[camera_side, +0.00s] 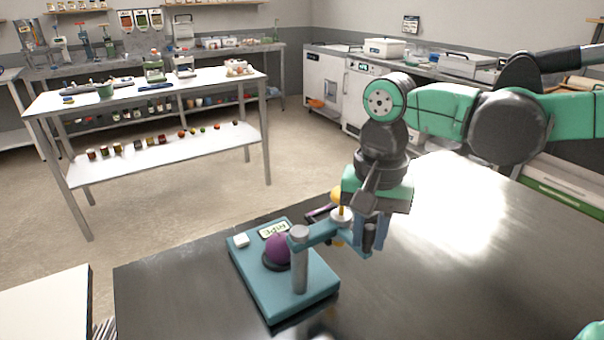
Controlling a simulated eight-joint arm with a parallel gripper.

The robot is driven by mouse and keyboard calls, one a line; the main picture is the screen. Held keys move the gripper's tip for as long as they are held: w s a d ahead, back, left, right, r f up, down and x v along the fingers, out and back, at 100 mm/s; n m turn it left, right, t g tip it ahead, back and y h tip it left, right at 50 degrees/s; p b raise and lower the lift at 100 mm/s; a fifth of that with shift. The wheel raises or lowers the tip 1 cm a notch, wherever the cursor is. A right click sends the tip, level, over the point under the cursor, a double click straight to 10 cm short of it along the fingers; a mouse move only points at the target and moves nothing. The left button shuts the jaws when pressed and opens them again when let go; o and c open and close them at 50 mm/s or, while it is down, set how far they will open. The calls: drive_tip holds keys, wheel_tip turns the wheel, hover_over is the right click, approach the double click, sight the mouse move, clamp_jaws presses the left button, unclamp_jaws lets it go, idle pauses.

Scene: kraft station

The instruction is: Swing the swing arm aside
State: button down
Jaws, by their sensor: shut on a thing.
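A teal device base (305,295) sits on the dark metal table. A grey post (300,265) stands on its right side. The teal swing arm (322,231) runs from the post's top out to the right, past the base's edge. A white disc with a yellow part (341,214) is on the arm near its outer end. A purple ball (279,247) sits in a black cup on the base, left of the post, with no arm over it. My gripper (369,243) points down and is shut on the swing arm's outer end; the fingers partly hide the grip.
A small sign (275,230) and a white block (241,241) are on the base's far side. The dark table (180,280) is bare left of the device, and its bright right part (450,235) is clear. A white board lies at the lower left.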

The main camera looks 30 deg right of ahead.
drive_tip(key=c, duration=0.7)
unclamp_jaws()
drive_tip(key=shift+r, duration=0.1)
drive_tip(key=shift+r, duration=2.75)
drive_tip(key=d+f+n+t, duration=0.2)
drive_tip(key=d+n, duration=0.1)
drive_tip(key=d+f+n+t, duration=0.2)
drive_tip(key=n, duration=0.1)
drive_tip(key=d+f+n+t, duration=0.2)
drive_tip(key=d+n+t, duration=0.1)
drive_tip(key=shift+d+f, duration=0.1)
drive_tip(key=shift+d, duration=0.25)
